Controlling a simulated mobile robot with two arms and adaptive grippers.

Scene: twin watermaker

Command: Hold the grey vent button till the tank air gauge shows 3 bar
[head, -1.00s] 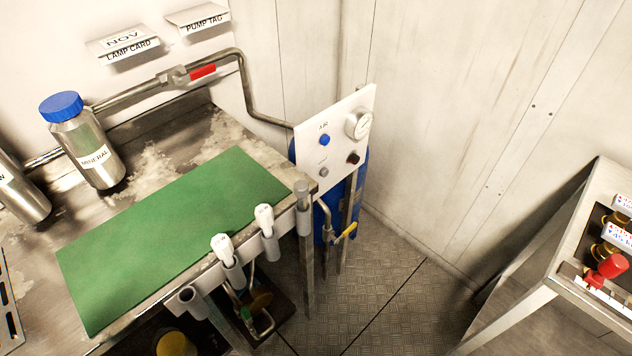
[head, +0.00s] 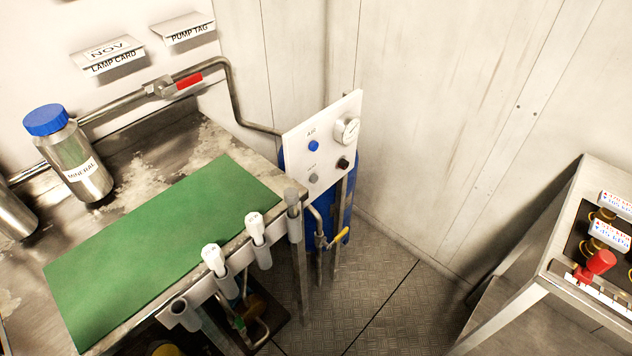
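A white panel (head: 309,167) stands upright past the far right corner of the bench. It carries a blue button (head: 313,146) under the word AIR, a grey button (head: 313,178) below it, a black knob (head: 343,164) and a round gauge (head: 347,129) at the upper right. The gauge is too small and oblique for me to read its needle. A blue tank (head: 322,228) stands behind and below the panel, partly hidden by it. Nothing touches the grey button. Neither of my grippers is in view.
The steel bench has a green mat (head: 160,250) and a MINERAL bottle (head: 75,155). White-handled items (head: 256,230) sit in holders along its front edge. A yellow-handled valve (head: 341,238) is below the panel. A stand with a red knob (head: 600,262) is at right. Floor between is clear.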

